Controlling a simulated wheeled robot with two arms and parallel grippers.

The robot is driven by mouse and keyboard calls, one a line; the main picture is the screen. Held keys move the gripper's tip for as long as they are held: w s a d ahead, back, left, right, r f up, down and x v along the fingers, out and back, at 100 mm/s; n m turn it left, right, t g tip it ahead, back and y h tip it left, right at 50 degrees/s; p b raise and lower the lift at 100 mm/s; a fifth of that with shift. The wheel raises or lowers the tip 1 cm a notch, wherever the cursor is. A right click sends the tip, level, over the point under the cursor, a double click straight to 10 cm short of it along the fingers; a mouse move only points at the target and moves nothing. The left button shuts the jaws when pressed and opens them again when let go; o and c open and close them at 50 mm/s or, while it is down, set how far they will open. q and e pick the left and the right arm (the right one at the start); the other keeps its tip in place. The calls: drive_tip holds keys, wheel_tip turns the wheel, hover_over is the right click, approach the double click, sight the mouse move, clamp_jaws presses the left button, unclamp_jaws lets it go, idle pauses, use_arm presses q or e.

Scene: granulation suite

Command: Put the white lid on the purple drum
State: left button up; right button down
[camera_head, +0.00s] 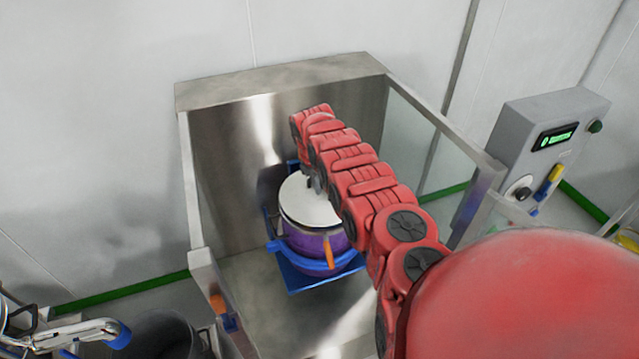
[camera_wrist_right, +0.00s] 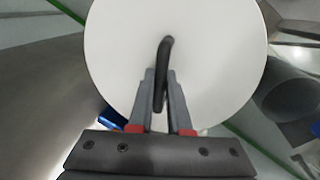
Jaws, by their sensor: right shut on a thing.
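The white lid (camera_head: 306,203) is a round disc at the top of the purple drum (camera_head: 312,243) in the head view. From here I cannot tell whether it rests on the rim or hangs just above it. In the right wrist view the lid (camera_wrist_right: 120,60) fills the upper middle, with a dark curved handle (camera_wrist_right: 167,60). My right gripper (camera_wrist_right: 161,88) is shut on that handle. In the head view its fingers are mostly hidden by my red right arm. The drum's far and right sides are partly hidden by the lid and arm. My left gripper is not in view.
The drum stands in a blue cradle (camera_head: 300,279) inside a steel-walled booth (camera_head: 235,135) with clear side panels. A grey control box (camera_head: 545,135) stands at the right. A dark bin (camera_head: 165,335) and a metal clamp-like part (camera_head: 70,332) are at the lower left.

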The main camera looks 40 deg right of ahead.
drive_tip(key=shift+f+b, duration=0.75)
drive_tip(key=shift+f, duration=0.25)
idle(0.8)
drive_tip(key=c, duration=0.8)
unclamp_jaws()
drive_tip(key=shift+a+r+b, duration=0.15)
drive_tip(key=shift+r+b, duration=0.25)
drive_tip(key=shift+r, duration=0.4)
drive_tip(key=r, duration=0.1)
drive_tip(key=r+b, duration=0.1)
drive_tip(key=r, duration=0.2)
drive_tip(key=shift+s+a, duration=0.2)
drive_tip(key=shift+a, duration=0.15)
wheel_tip(320, 180, up, 6)
wheel_tip(320, 180, up, 5)
drive_tip(key=b, duration=0.2)
hover_over(316, 198)
drive_tip(key=a, duration=0.1)
drive_tip(key=shift+s+a+r, duration=0.15)
drive_tip(key=shift+r, duration=0.1)
